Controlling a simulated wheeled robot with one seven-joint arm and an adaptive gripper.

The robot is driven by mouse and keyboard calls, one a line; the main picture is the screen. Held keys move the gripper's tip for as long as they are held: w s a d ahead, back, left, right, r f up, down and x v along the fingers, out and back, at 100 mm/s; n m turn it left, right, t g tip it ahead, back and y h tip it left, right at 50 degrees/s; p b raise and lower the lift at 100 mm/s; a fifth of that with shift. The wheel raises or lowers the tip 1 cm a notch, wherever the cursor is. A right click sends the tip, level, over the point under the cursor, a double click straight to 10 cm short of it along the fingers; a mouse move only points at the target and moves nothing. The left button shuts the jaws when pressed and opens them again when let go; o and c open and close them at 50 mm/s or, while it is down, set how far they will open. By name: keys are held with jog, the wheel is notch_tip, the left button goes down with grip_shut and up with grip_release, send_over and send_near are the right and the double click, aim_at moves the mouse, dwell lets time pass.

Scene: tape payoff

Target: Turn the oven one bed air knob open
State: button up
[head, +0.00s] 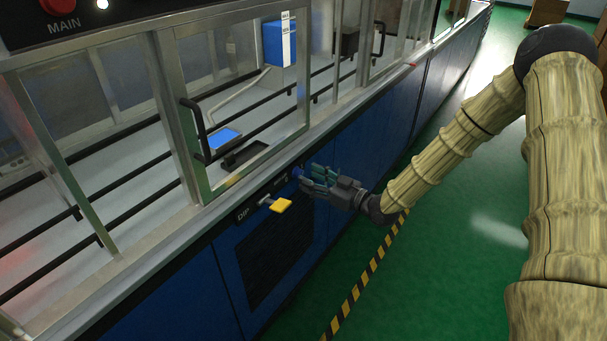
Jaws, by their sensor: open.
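A blue knob (297,172) sits on the dark strip along the front of the machine, below the glass doors. My gripper (307,180) is open, with its fingers at the blue knob from the right and partly over it. I cannot tell whether they touch it. The label by the yellow lever is only partly readable, and any label by the blue knob is hidden or too small to read, so I cannot confirm which is the bed air knob.
A framed glass door with a black handle (194,130) stands above the strip. Blue panels and a dark grille (277,250) are below it. A yellow-black floor stripe (366,277) runs along the machine. The green floor (450,270) is clear.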

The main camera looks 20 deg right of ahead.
aim_at(302, 174)
jog(key=shift+x, duration=1.8)
jog(key=c, duration=1)
